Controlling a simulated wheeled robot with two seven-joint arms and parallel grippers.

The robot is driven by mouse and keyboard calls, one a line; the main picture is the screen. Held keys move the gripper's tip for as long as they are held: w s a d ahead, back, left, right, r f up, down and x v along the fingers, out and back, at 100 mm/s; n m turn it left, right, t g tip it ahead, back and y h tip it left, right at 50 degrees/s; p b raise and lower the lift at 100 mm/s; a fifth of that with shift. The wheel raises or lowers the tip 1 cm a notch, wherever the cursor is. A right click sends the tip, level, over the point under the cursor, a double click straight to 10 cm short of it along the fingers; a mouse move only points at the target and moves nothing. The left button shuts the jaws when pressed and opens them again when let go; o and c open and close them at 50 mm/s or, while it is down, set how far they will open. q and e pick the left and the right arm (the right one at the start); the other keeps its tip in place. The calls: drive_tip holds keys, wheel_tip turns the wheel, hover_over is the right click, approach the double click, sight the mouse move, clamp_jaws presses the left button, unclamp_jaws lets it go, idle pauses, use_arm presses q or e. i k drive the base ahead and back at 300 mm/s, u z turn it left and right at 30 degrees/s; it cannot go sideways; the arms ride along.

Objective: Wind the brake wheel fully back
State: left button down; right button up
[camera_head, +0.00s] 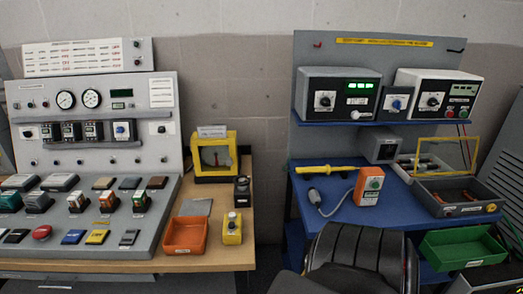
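I cannot pick out a brake wheel for certain in the head view. A dark, ribbed, curved shape (358,254) fills the bottom middle in front of the blue bench; I cannot tell what it is. Small round knobs show on the left console, among them a blue one (122,130). Neither of my grippers can be made out in this view.
The blue bench (345,205) holds a yellow tool (325,169), an orange meter (369,187) and a grey toolbox (462,209). A green bin (462,246) is at lower right.

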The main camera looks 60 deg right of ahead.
sight(242, 181)
drive_tip(key=z, duration=1.45)
